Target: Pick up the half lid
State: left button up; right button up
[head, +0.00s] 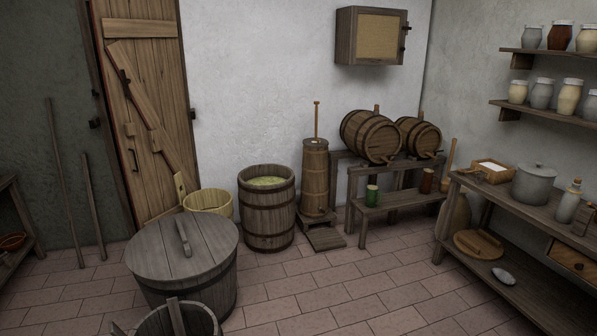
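No piece that is plainly a half lid stands out. A round grey plank lid (205,255) with a raised bar handle (183,236) covers the large wooden tub (190,296) at the front left. It looks like a full circle; I cannot tell whether it is split in halves. A smaller tan wooden disc with a bar (479,243), also lid-like, lies on the low shelf at the right. Neither of my grippers shows in the head view.
An open bucket (208,321) stands before the tub, cut off by the bottom edge. Behind are a pale tub (221,202), a filled barrel (268,226) and a churn (315,178). A shelved bench (530,210) lines the right. The tiled floor (340,300) at centre front is clear.

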aim_at(322, 144)
jog(key=i+l+z, duration=0.15)
jog(key=i+z, duration=0.15)
jog(key=i, duration=0.45)
jog(key=i+z, duration=0.25)
jog(key=i, duration=0.45)
jog(key=i+j+z, duration=0.3)
jog(key=i, duration=0.45)
